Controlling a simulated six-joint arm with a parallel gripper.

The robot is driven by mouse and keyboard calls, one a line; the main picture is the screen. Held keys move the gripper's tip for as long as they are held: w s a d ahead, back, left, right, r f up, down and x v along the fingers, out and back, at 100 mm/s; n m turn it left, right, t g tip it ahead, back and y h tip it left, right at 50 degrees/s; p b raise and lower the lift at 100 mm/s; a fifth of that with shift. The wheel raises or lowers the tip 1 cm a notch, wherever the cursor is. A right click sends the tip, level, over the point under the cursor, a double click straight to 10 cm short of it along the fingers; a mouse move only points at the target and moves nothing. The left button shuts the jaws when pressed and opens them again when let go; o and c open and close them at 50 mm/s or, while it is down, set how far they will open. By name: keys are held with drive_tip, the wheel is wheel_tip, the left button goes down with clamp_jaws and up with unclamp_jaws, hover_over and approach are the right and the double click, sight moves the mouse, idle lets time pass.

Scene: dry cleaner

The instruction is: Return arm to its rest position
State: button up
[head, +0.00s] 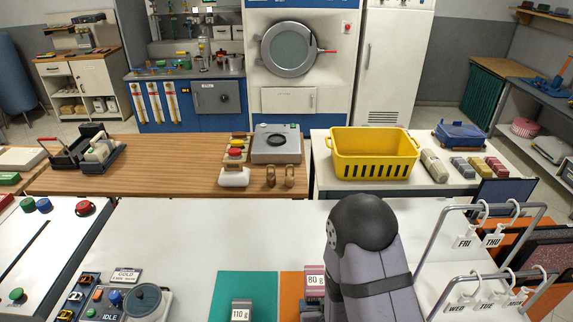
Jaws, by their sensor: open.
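My arm shows in the head view at the lower right of centre, as a grey link with a dark rounded joint on top. It stands over the white worktop (190,235). My gripper is not in view, so I cannot see its fingers or whether it is near anything. The arm's link partly hides the orange mat (291,287) and lies close to the block labelled 80 g (315,281).
A block labelled 110 g (241,312) stands on a teal mat (245,284). A dial device (143,298) is at lower left, a hanger rack (440,235) at right. Behind are a yellow basket (374,154) and a scale-like box (276,145). The worktop's middle is clear.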

drive_tip(key=shift+s+d+r+g+b, duration=0.3)
drive_tip(key=shift+s+r+g, duration=0.05)
drive_tip(key=shift+g, duration=0.35)
drive_tip(key=s+d+r+g+b, duration=0.1)
drive_tip(key=s+r+g, duration=0.3)
drive_tip(key=s, duration=0.4)
drive_tip(key=s+d+r+g+b, duration=0.1)
drive_tip(key=s+d+r+g, duration=0.2)
drive_tip(key=s+r, duration=0.3)
drive_tip(key=shift+s+d+m+g+h, duration=0.3)
drive_tip(key=shift+s+d+g, duration=0.15)
drive_tip(key=shift+s, duration=0.4)
